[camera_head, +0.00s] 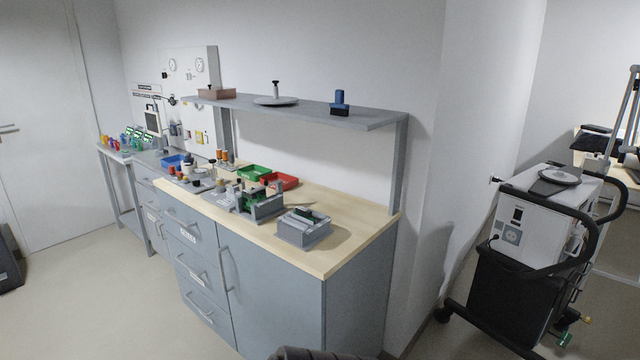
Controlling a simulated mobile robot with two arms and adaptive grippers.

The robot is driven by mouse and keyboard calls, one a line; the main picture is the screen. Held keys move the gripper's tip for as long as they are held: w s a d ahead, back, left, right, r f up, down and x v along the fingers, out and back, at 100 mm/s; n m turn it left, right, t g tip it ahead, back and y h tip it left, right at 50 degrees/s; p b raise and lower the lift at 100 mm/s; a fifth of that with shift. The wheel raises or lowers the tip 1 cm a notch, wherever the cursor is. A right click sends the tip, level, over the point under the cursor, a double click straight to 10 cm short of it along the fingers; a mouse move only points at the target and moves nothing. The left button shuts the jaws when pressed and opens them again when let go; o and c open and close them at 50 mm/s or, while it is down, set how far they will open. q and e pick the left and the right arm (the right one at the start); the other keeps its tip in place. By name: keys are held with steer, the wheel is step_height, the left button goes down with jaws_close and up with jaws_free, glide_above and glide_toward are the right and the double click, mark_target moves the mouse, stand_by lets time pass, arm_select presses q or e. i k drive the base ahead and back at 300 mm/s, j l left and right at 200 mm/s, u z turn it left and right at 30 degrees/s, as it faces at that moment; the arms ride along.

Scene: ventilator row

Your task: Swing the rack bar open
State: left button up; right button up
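No part can be clearly made out as the rack bar at this distance. A grey rack-like fixture (262,208) with dark green parts stands on the wooden worktop. A smaller grey block (303,229) with a green strip and light bars on top sits to its right, near the front edge. I cannot tell whether either one carries the bar. Neither of my grippers can be made out. Only a dark rounded piece, perhaps mine, shows at the bottom edge.
The wooden worktop (345,236) is bare at its right end. A grey shelf (365,117) overhangs it. Green (252,172) and red (284,181) bins stand behind the fixture. A wheeled ventilator cart (520,240) stands at right, with open floor at left.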

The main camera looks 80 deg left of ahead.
mark_target(266, 184)
steer(key=u, duration=3.1)
